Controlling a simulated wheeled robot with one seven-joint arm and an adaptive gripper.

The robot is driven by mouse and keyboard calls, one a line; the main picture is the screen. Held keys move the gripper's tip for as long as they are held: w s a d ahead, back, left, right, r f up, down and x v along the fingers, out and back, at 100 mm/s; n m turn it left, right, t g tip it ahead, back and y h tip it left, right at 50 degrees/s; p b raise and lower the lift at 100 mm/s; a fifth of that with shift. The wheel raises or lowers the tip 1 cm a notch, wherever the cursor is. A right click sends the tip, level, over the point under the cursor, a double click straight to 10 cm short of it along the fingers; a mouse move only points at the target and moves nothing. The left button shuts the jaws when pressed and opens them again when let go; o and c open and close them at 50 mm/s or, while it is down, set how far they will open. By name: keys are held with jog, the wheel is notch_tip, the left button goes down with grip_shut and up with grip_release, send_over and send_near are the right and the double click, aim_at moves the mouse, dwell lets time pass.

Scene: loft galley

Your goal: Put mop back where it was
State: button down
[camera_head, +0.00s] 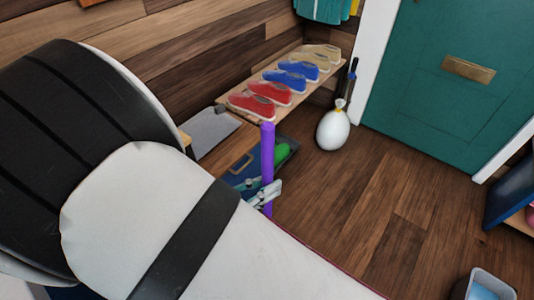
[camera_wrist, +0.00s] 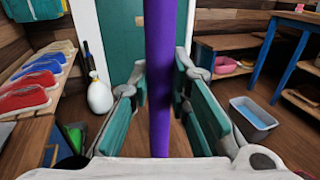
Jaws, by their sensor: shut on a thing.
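A purple pole, the mop's handle (camera_head: 267,150), stands nearly upright in the head view, in front of the shoe shelf. It also shows in the wrist view (camera_wrist: 160,75), running from the top edge down between the finger pads. My gripper (camera_head: 265,193) is around the handle and shut on it; it also shows in the wrist view (camera_wrist: 160,98) with green pads on both sides. The mop's head is not visible in either view. My white arm hides the lower end of the handle in the head view.
A low wooden shelf (camera_head: 306,82) with red, blue and tan shoes stands along the wall. A grey tub (camera_wrist: 252,118) is at right. Middle floor is clear.

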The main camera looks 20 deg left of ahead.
jog(key=w+a+f+b, duration=0.3)
jog(key=w+a+f, duration=0.1)
jog(key=w, duration=0.5)
jog(key=shift+a+f, duration=0.2)
jog(key=shift+a, duration=0.1)
jog(key=shift+f, duration=0.1)
jog(key=c, duration=1.5)
grip_release()
jog(key=p+v, duration=0.1)
jog(key=v, duration=0.6)
jog(key=shift+s+a, duration=0.15)
